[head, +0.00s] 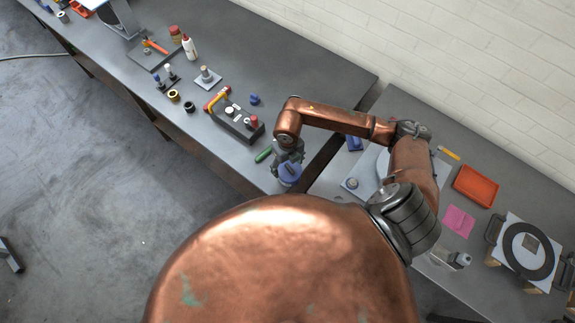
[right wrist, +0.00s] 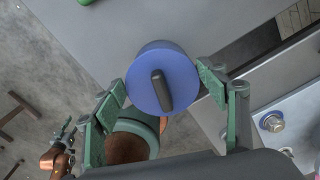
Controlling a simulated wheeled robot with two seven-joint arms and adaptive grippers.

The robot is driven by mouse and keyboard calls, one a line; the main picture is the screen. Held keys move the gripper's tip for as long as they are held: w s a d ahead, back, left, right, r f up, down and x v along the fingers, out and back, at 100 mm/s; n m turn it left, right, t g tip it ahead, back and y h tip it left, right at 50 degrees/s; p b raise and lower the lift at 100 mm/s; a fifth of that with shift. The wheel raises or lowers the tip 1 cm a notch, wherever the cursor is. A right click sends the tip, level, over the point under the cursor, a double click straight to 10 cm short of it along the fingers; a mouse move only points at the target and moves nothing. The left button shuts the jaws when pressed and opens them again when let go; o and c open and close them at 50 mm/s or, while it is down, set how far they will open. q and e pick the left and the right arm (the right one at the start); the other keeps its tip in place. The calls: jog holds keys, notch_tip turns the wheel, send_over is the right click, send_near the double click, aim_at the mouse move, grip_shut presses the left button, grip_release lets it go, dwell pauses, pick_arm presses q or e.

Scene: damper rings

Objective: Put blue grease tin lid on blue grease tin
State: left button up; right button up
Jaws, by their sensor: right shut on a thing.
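A round blue lid (right wrist: 163,80) with a dark bar handle across its top sits between the fingers of my right gripper (right wrist: 166,84) in the right wrist view. The fingers press on its sides. In the head view the right gripper (head: 287,158) points down over the near right corner of the long bench, and the blue lid (head: 289,174) shows just below it.
A green object (head: 263,155) lies close left of the gripper. A dark block with several parts (head: 236,122) and a small blue object (head: 254,99) are farther back. A gap separates this bench from the right one, which holds an orange tray (head: 475,186).

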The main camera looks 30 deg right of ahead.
jog(key=shift+f+b, duration=0.3)
jog(key=shift+f, duration=0.1)
jog(key=o, duration=1.2)
jog(key=shift+r, duration=0.1)
notch_tip(320, 180, up, 12)
jog(key=shift+f, duration=0.1)
dwell(0.5)
